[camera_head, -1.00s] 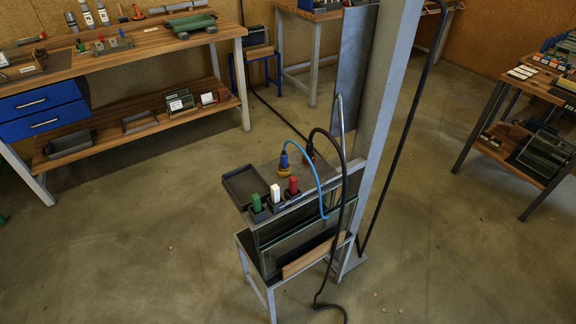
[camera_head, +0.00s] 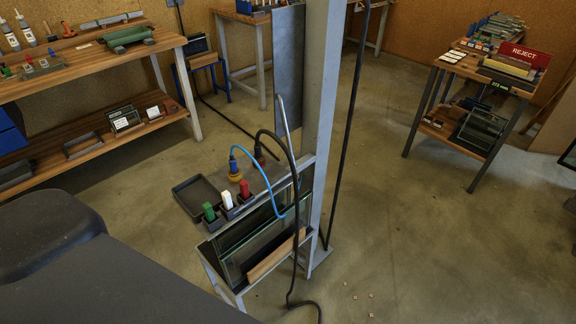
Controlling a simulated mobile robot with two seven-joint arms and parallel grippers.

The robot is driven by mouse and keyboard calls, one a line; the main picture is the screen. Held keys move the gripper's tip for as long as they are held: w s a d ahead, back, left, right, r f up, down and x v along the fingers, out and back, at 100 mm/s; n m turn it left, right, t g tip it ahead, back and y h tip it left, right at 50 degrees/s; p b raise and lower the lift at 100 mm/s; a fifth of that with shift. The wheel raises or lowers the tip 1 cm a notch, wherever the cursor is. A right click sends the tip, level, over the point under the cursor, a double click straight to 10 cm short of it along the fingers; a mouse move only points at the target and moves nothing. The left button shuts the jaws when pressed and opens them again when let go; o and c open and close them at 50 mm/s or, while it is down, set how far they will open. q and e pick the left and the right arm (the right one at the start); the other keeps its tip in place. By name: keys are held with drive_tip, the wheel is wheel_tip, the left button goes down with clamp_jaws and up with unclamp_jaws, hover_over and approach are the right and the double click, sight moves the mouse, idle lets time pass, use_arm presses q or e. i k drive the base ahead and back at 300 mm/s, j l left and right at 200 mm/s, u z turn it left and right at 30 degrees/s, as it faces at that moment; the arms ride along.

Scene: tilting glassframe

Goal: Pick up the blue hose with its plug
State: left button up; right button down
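The blue hose (camera_head: 261,163) arches from its plug to the glass frame of the stand in the middle of the view. Its plug (camera_head: 234,167) is blue with a yellow-orange base and stands upright on the small grey shelf of the stand (camera_head: 257,182). A thicker black hose (camera_head: 294,171) arches right beside it, with a dark plug (camera_head: 259,158) behind the blue one. Neither of my grippers shows. A dark grey part, probably of my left arm, fills the lower left.
Green (camera_head: 209,212), white (camera_head: 227,200) and red (camera_head: 245,188) blocks stand in holders beside an empty dark tray (camera_head: 197,197). Workbenches stand left and right; open floor lies at the lower right.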

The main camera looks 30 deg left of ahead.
sight(233, 164)
drive_tip(key=z, duration=1.5)
drive_tip(key=k+j+z, duration=0.25)
drive_tip(key=k+j, duration=0.9)
drive_tip(key=j, duration=0.15)
drive_tip(key=k+j, duration=0.95)
drive_tip(key=i+j, duration=0.1)
drive_tip(key=i, duration=0.4)
